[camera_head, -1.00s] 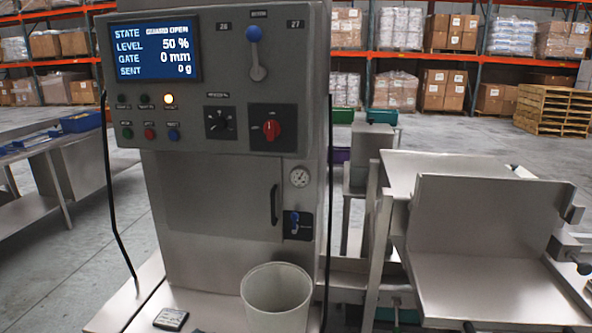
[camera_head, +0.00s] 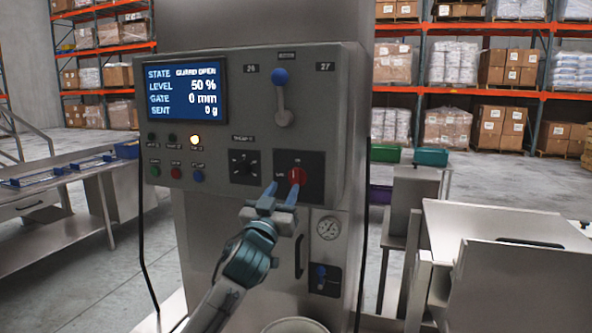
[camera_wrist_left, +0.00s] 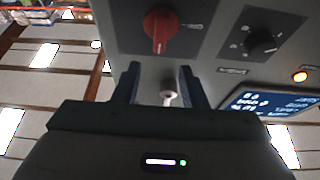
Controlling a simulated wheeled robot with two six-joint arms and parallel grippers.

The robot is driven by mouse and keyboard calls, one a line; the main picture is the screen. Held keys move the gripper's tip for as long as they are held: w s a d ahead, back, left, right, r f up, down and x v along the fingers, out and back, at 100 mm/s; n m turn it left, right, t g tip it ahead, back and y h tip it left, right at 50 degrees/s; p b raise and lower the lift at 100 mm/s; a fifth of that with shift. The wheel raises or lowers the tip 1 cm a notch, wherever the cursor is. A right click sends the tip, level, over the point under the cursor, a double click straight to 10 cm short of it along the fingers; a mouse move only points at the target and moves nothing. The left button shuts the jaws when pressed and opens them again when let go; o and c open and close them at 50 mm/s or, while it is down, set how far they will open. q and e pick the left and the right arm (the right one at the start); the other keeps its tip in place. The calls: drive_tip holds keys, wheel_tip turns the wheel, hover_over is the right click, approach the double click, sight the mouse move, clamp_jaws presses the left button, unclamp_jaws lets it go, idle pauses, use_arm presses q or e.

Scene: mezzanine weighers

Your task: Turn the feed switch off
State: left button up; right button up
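The red rotary switch (camera_head: 297,176) sits on a dark square plate on the front panel of the grey machine, with small labels to its left and above. Its handle looks upright in the head view. In the left wrist view the red switch (camera_wrist_left: 160,27) is at the top, its handle also along the vertical. My left gripper (camera_head: 284,190) is open, its fingertips just in front of and below the switch. In the wrist view the empty left gripper (camera_wrist_left: 159,82) shows both blue fingers apart, with a gap to the switch. My right gripper is not in view.
A black knob (camera_head: 243,167) is left of the switch. A blue-tipped lever (camera_head: 281,90) is above it. The screen (camera_head: 186,92) reads GUARD OPEN. A gauge (camera_head: 327,228) and door handle (camera_head: 299,256) are below. A steel table (camera_head: 480,215) stands right.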

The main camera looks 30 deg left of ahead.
sight(293, 173)
use_arm(q)
drive_tip(key=p+x, duration=0.2)
drive_tip(key=x, duration=0.4)
drive_tip(key=shift+w, duration=0.2)
drive_tip(key=shift+w+a+r, duration=0.1)
drive_tip(key=shift+w, duration=0.4)
clamp_jaws()
